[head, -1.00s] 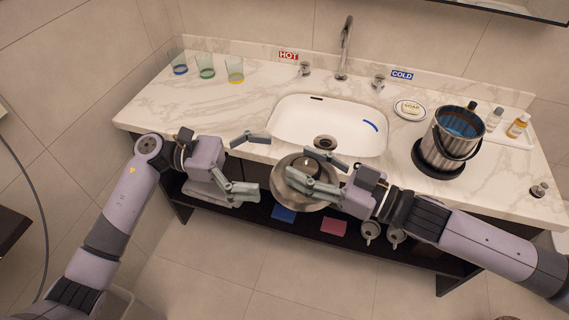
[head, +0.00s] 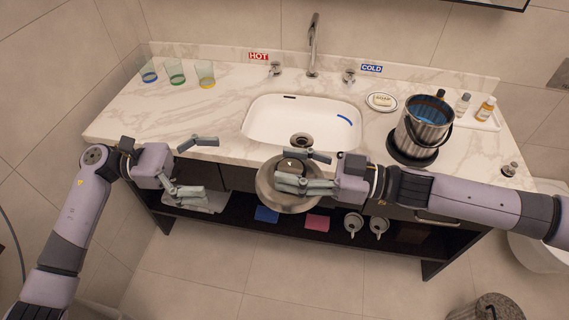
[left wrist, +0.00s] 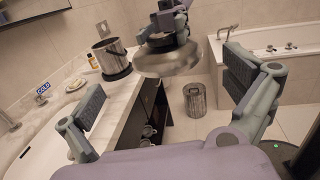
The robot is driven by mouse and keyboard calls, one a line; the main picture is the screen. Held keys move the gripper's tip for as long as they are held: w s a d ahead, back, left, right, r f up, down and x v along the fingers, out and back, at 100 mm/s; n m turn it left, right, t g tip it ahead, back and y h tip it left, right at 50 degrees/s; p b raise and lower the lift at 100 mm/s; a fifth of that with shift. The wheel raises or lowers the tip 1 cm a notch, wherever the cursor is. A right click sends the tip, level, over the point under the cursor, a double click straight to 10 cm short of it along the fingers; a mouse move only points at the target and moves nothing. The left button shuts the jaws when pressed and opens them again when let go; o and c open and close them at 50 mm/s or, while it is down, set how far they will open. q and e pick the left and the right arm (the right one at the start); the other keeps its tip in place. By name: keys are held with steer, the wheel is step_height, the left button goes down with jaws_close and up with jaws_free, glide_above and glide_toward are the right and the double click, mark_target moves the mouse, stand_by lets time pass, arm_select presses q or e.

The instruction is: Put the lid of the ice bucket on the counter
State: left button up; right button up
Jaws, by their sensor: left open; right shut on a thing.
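The round metal lid (head: 268,193) is held by my right gripper (head: 306,171), which is shut on its knob in front of the counter's front edge, below the sink. The lid also shows in the left wrist view (left wrist: 168,62). The ice bucket (head: 424,126), shiny metal with a handle and a blue inside, stands open on a dark round base at the right of the marble counter (head: 215,103). It also shows in the left wrist view (left wrist: 112,58). My left gripper (head: 195,164) is open and empty, left of the lid, in front of the counter.
Three glasses (head: 176,74) stand at the back left of the counter. A sink (head: 300,120) with a tap lies in the middle. A soap dish (head: 381,102) and a tray with bottles (head: 484,110) are near the bucket. The counter's left part is clear.

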steer(key=shift+s+d+n+g+y, duration=0.15)
steer(key=shift+d+n+g, duration=0.2)
steer(key=shift+n+g, duration=0.35)
steer(key=shift+s+d+n+g+y, duration=0.15)
steer(key=shift+d+n+g, duration=0.2)
steer(key=shift+g, duration=0.65)
arm_select(q)
steer(key=n+t, duration=0.4)
steer(key=t, duration=0.3)
glide_toward(282, 202)
steer(key=w+a+r, duration=0.1)
steer(key=w+r, duration=0.2)
steer(key=r, duration=0.1)
steer(key=shift+y, duration=0.4)
steer(key=x, duration=1.2)
steer(key=shift+w+f, duration=0.15)
steer(key=shift+f, duration=0.1)
steer(key=shift+c, duration=0.6)
